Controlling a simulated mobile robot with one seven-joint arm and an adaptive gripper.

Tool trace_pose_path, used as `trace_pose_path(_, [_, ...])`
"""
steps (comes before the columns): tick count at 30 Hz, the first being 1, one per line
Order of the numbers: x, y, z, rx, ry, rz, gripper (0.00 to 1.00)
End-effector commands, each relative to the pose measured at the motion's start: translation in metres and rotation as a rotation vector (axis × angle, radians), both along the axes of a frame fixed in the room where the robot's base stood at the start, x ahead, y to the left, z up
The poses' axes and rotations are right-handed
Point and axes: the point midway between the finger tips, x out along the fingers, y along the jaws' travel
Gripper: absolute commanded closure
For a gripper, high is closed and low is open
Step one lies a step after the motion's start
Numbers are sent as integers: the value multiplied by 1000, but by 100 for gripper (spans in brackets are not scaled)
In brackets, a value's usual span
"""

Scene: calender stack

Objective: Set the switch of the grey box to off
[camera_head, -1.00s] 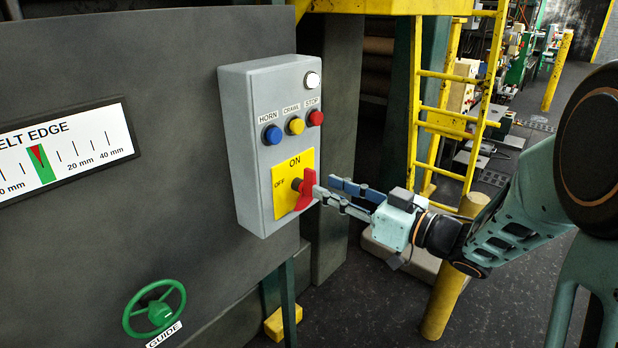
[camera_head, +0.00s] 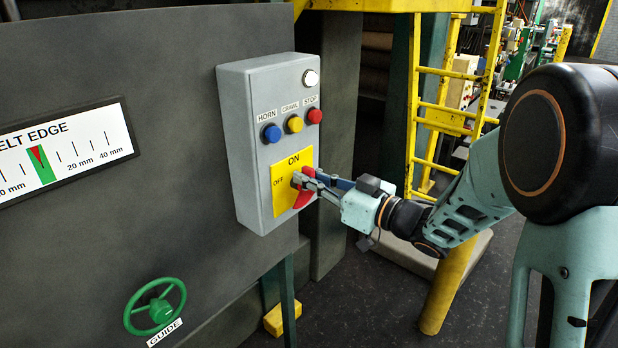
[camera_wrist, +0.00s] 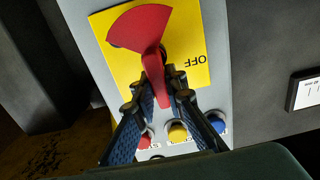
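The grey box (camera_head: 238,150) is fixed to a dark panel. Its yellow plate (camera_head: 282,201) is marked ON at the top and OFF at the left. The red switch handle (camera_head: 305,202) is mounted on the plate, partly hidden by my gripper (camera_head: 299,177). In the wrist view, which is upside down, the wide end of the red handle (camera_wrist: 140,27) points away from the OFF label. Its narrow end lies between the fingertips of my gripper (camera_wrist: 163,72), with little or no gap on either side. Whether the fingers press on it cannot be told.
Blue (camera_head: 271,133), yellow (camera_head: 294,124) and red (camera_head: 315,116) buttons sit above the switch, with a white lamp (camera_head: 310,78) over them. A green handwheel (camera_head: 155,307) is at the lower left. A yellow ladder (camera_head: 440,110) stands behind my arm.

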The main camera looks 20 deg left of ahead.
Motion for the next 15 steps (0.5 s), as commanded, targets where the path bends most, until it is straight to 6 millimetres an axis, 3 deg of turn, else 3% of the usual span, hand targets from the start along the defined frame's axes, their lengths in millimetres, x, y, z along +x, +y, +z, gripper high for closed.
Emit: trace_pose_path(15, [-2, 0, -3, -28, -74, -1, 100])
